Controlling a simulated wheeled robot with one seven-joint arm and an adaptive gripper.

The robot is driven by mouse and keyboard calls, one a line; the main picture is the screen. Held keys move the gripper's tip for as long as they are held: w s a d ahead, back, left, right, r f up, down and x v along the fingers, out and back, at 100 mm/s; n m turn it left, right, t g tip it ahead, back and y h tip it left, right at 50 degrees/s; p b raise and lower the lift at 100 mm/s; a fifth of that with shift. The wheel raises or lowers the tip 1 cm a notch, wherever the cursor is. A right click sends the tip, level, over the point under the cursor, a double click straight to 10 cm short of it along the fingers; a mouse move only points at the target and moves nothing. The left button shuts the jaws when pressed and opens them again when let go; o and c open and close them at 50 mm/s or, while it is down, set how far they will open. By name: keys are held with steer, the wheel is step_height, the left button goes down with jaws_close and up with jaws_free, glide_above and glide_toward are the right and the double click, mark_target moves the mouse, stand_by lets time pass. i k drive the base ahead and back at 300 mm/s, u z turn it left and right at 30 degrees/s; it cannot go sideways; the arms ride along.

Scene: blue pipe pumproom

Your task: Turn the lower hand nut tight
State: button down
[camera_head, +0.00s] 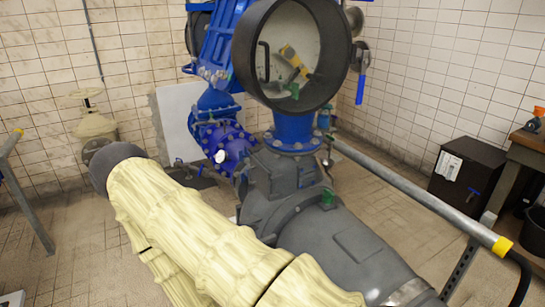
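A large round dark housing (244,62) opens toward me at the top middle, on blue pipework. Inside it is a pale round plate (284,26) with a black handle, a yellowish bar (293,57) and green knob-like parts. The lower green knob (293,90) sits near the bottom of the opening. Another green knob (327,198) stands on top of the grey pump body. I cannot tell for sure which one is the lower hand nut, nor how tight it is. My gripper is not in view; only my cream-sleeved arm shows in the foreground.
Grey pump casing (340,250) and blue flanged pipes (226,143) fill the middle. A grey rail (410,190) with a yellow end runs across the right. A dark cabinet (468,175) and a table (528,145) stand at right. Tiled floor (80,262) is open at left.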

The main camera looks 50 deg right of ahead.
mark_target(243, 176)
steer(key=z, duration=1.5)
steer(key=k, duration=0.35)
steer(key=u, duration=1.65)
steer(key=i, duration=2.3)
steer(key=z, duration=1.35)
steer(key=i, duration=0.5)
steer(key=z, duration=0.35)
